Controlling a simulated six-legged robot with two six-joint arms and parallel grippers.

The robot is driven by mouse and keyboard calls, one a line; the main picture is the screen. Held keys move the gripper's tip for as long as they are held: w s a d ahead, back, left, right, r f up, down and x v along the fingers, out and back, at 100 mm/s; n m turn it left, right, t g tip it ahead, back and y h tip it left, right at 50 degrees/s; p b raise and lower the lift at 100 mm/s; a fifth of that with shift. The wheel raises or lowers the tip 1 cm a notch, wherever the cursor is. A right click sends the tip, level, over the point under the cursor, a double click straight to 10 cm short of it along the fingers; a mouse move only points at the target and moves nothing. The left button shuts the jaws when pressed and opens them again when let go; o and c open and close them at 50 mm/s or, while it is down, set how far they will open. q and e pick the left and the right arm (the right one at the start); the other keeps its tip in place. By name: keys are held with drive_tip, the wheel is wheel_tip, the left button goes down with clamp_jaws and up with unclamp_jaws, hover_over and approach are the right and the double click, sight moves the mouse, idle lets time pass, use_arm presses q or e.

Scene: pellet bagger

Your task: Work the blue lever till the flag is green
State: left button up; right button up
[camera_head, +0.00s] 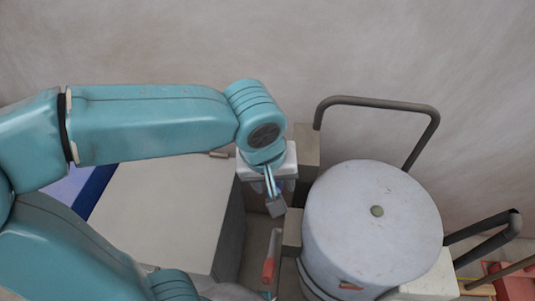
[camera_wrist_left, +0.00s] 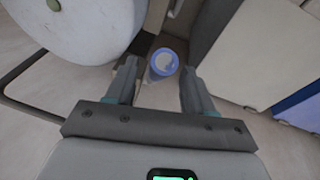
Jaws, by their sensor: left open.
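A round blue-violet cap (camera_wrist_left: 163,63), which looks like the end of the blue lever, shows in the left wrist view. It lies between and beyond the two spread fingertips, and I see no finger closed on it. My left gripper (camera_head: 272,200) hangs down between the pale box and the drum in the head view, open, and mostly hides the lever there. A small red piece (camera_head: 268,270) stands upright below it, beside the drum; I cannot tell whether it is the flag. No green flag shows. My right gripper is not in view.
A large pale drum (camera_head: 365,225) with a green knob on top stands right of the gripper, with dark bent rails (camera_head: 385,101) behind it. A pale box (camera_head: 165,215) stands to the left. Grey blocks (camera_head: 306,145) stand close by. The gap is narrow.

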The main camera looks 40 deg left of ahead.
use_arm(q)
drive_tip(key=p+v, duration=0.2)
drive_tip(key=v, duration=1.1)
drive_tip(key=shift+r, duration=0.2)
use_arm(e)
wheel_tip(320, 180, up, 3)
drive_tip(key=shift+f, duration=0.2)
use_arm(q)
drive_tip(key=shift+s, duration=0.2)
